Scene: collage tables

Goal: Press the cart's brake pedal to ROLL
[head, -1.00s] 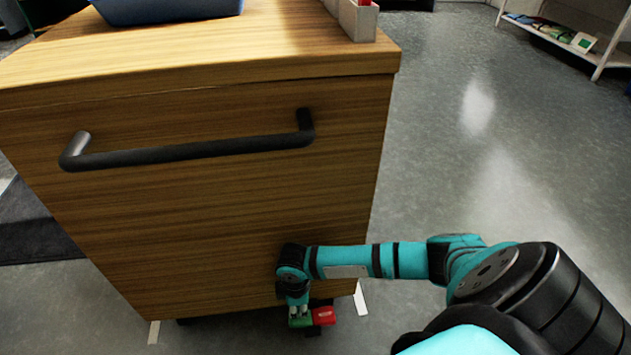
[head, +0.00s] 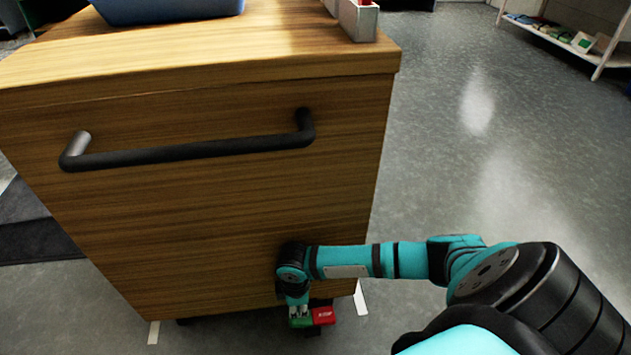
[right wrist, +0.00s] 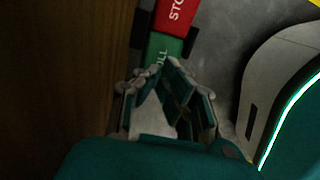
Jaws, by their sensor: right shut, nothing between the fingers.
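The wooden cart (head: 200,220) fills the left and middle of the head view, with a dark handle (head: 190,152) across its face. At its lower right edge is a brake pedal with a green half (head: 301,323) and a red half (head: 323,316). In the right wrist view the green half (right wrist: 161,52) shows letters ending in "LL" and the red half (right wrist: 176,14) shows "STO". My right gripper (head: 299,311) is shut and empty, pointing down with its fingertips (right wrist: 168,64) at the green half; they look to touch it. My left gripper is not in view.
A blue bin (head: 165,10) and a small light box (head: 358,20) stand on the cart top. A white shelf (head: 570,35) stands at the far right. The grey floor (head: 470,170) right of the cart is clear. White marks (head: 360,298) lie on the floor by the cart.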

